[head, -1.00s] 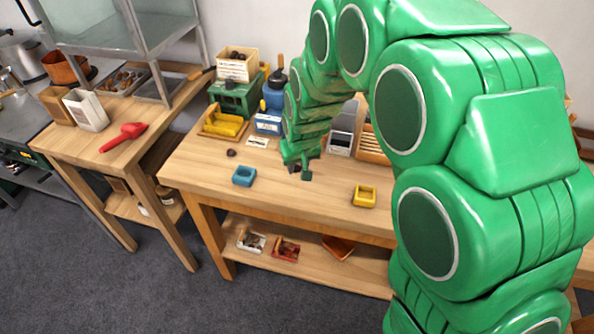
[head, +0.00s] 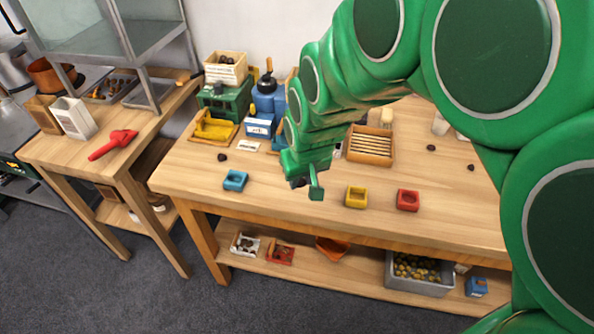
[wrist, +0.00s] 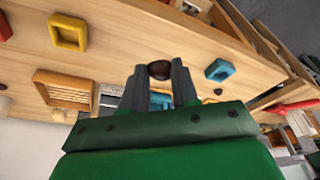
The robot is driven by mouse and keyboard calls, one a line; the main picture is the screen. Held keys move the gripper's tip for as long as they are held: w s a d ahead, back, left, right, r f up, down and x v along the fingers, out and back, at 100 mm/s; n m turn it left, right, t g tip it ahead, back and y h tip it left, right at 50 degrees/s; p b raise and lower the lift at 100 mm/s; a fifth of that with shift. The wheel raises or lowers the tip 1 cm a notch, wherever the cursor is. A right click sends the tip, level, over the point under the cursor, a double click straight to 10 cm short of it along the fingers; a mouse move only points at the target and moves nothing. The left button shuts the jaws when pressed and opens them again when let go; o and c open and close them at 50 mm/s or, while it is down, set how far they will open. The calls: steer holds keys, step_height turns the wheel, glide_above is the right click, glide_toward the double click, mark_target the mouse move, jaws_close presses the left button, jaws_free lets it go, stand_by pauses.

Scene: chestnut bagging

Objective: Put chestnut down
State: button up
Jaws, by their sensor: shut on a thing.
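My gripper (wrist: 159,82) is shut on a dark brown chestnut (wrist: 159,69), which shows between the fingertips in the wrist view. In the head view my gripper (head: 308,188) is over the front part of the wooden table (head: 270,200), between the blue square tray (head: 235,180) and the yellow square tray (head: 356,196). The chestnut in the jaws is not clear there. A red square tray (head: 408,200) stands right of the yellow one. Another dark chestnut (head: 222,157) lies on the table behind the blue tray, and two more (head: 431,148) lie at the right.
A grey bin (head: 420,275) is on the lower shelf. A red scoop (head: 113,144) lies on the left table. The tabletop around the square trays is mostly clear.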

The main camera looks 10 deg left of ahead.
steer(key=shift+s+d+r, duration=0.25)
steer(key=shift+s+d, duration=0.05)
steer(key=shift+s, duration=0.25)
steer(key=shift+s+d+r, duration=0.25)
steer(key=shift+s+d, duration=0.05)
steer(key=shift+s, duration=0.2)
steer(key=shift+d, duration=0.1)
steer(key=w+d+m, duration=0.2)
steer(key=w+d, duration=0.1)
steer(key=d, duration=0.5)
steer(key=w+d+m+h, duration=0.1)
steer(key=w+d, duration=0.3)
steer(key=d, duration=0.4)
steer(key=shift+w+m, duration=0.3)
steer(key=shift+m, duration=0.1)
steer(key=shift+m+t+h, duration=0.3)
steer(key=shift+m, duration=0.6)
steer(key=d, duration=0.6)
steer(key=w+d, duration=0.1)
steer(key=d, duration=0.1)
steer(key=shift+w+d+r, duration=0.1)
steer(key=shift+d, duration=0.3)
steer(key=d+m, duration=0.2)
steer(key=d, duration=0.8)
steer(key=shift+s+d+h, duration=0.3)
steer(key=shift+s+d, duration=0.05)
glide_above(448, 184)
steer(key=s, duration=0.1)
steer(key=shift+s+a+f, duration=0.1)
steer(key=shift+f, duration=6.35)
